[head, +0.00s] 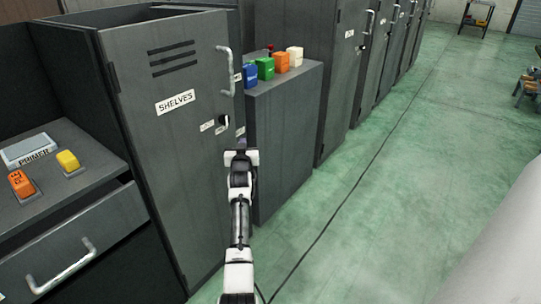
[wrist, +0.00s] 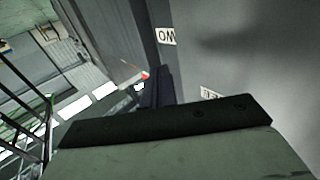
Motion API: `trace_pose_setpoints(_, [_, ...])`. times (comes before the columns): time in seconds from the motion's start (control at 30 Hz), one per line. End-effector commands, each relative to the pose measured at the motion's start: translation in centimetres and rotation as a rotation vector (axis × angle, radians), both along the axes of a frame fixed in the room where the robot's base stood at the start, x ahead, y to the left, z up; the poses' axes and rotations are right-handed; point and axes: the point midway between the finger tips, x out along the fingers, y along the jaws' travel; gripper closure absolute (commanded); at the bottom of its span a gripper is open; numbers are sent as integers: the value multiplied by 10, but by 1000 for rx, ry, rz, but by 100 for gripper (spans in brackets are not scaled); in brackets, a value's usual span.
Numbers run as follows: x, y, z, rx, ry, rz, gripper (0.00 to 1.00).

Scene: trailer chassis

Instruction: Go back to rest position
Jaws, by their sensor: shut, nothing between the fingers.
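My gripper (head: 241,145) is at the end of my arm, which reaches forward in the middle of the head view. It is shut and empty. It appears just right of the grey door labelled SHELVES (head: 165,140), below its handle, and in front of the low grey cabinet. I cannot tell whether it touches either. In the wrist view the dark fingers (wrist: 157,88) lie together, with a grey panel and white labels close on the right.
Blue (head: 250,76), green (head: 265,68), orange (head: 281,62) and cream (head: 295,56) containers stand on the low cabinet (head: 290,130). A partly open drawer (head: 70,245) is at the left, below orange and yellow items.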

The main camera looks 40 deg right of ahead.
Motion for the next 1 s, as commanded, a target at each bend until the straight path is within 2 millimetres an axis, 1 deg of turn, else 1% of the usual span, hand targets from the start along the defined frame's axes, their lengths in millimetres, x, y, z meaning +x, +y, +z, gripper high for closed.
trace_pose_setpoints(0.03, [-15, -7, -2, -1, 2, -7, 100])
trace_pose_setpoints(0.2, [-52, -17, -2, 0, 2, -6, 100])
trace_pose_setpoints(0.3, [-70, -23, -3, 1, 1, -6, 100])
trace_pose_setpoints(0.4, [-84, -27, -3, 3, 2, -5, 100])
trace_pose_setpoints(0.53, [-94, -29, -3, 3, 2, -3, 100])
trace_pose_setpoints(0.77, [-97, -30, -2, 2, 2, -2, 100])
trace_pose_setpoints(0.87, [-91, -18, 2, 2, 2, 15, 100])
trace_pose_setpoints(0.97, [-76, 18, 14, 0, 4, 65, 100])
trace_pose_setpoints(1.0, [-69, 40, 20, 1, 7, 94, 100])
